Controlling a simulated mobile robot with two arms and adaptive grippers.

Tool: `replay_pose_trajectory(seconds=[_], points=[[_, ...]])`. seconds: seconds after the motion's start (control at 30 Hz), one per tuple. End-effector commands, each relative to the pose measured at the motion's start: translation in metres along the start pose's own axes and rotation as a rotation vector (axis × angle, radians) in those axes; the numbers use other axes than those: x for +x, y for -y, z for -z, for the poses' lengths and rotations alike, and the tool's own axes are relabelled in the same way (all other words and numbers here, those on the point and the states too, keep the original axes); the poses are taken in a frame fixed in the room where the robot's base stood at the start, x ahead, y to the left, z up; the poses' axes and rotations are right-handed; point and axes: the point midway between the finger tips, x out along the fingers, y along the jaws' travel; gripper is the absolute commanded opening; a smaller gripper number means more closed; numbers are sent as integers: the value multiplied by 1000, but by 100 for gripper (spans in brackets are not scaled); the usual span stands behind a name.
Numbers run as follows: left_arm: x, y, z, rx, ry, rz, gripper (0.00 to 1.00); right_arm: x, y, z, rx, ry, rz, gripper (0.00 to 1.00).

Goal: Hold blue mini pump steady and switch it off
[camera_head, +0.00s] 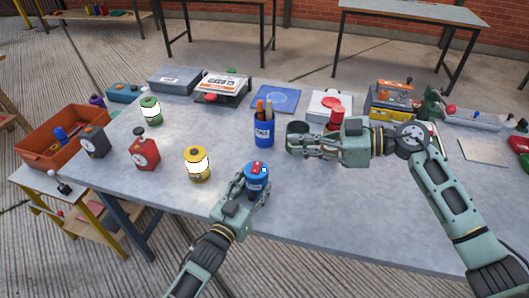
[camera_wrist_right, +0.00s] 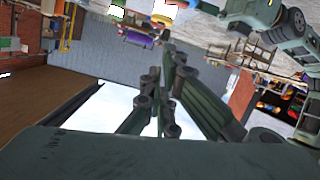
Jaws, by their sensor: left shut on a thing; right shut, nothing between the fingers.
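The blue mini pump (camera_head: 257,178) stands upright near the front edge of the table in the head view. It has a red part on its top and a small light-coloured spot at its upper right side. My left gripper (camera_head: 254,191) is shut on the pump from the front, its fingers around the lower body. My right gripper (camera_head: 299,146) is shut and empty, raised behind and to the right of the pump, apart from it. In the right wrist view the fingers of my right gripper (camera_wrist_right: 160,115) point away with nothing held; I cannot make out the pump there.
A yellow canister (camera_head: 196,165) stands left of the pump, with a red device (camera_head: 144,153) farther left. A blue pen cup (camera_head: 264,134) stands behind. A dark green cup (camera_head: 297,130) is behind my right fingers. The table (camera_head: 340,205) is clear to the right of the pump.

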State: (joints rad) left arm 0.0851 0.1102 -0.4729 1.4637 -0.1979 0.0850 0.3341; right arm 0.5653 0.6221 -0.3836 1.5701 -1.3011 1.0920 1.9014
Motion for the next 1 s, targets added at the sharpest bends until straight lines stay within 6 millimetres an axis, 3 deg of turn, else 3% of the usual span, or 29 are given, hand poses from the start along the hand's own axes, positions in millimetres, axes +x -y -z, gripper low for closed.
replay_pose_trajectory(seconds=[0.13,0.57,0.77,1.0], points=[[0,0,0,0,1,0,10,-5,-2,-1,70,-12,-16,0],[0,0,0,0,0,-1,10,0,-2,0,73,-15,-15,0],[0,0,0,0,0,-1,10,30,-3,1,73,-18,-14,0],[0,0,0,0,0,-1,10,83,-3,2,74,-18,-14,0]])
